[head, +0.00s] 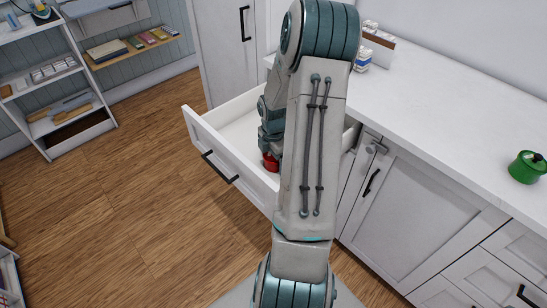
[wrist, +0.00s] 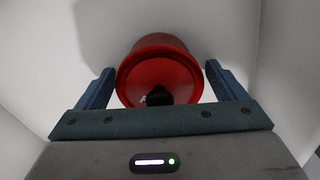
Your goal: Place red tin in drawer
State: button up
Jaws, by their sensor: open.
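The red tin (head: 271,162) is inside the open white drawer (head: 196,123), low near its front panel, partly hidden by my arm in the head view. In the wrist view the red tin (wrist: 158,72) shows its round lid with a dark knob facing the camera. My gripper (wrist: 158,88) is open, with one blue finger on each side of the tin. My gripper is hidden behind my arm in the head view. White drawer walls surround the tin in the wrist view.
Closed cabinets stand below. A white shelf unit (head: 50,90) stands at the left. The wooden floor (head: 130,200) in front of the drawer is clear.

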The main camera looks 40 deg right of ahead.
notch_tip(320, 180, up, 11)
jog(key=shift+r+p, duration=0.1)
jog(key=shift+p, duration=0.45)
jog(key=shift+a+r, duration=0.15)
jog(key=shift+r, duration=0.45)
jog(key=s+a+r+m+t+h, duration=0.1)
jog(key=s+a+r+m, duration=0.1)
jog(key=a+r+m, duration=0.35)
jog(key=s+a+r+m, duration=0.2)
jog(key=a+r+m, duration=0.1)
jog(key=a, duration=0.6)
jog(key=s+a+r+m+t+y, duration=0.1)
jog(key=s+a+r+m, duration=0.2)
jog(key=s+a+m, duration=0.5)
jog(key=shift+s+a+t, duration=0.4)
jog(key=shift+s+a, duration=0.2)
jog(key=shift+a, duration=0.55)
jog(key=shift+c, duration=0.3)
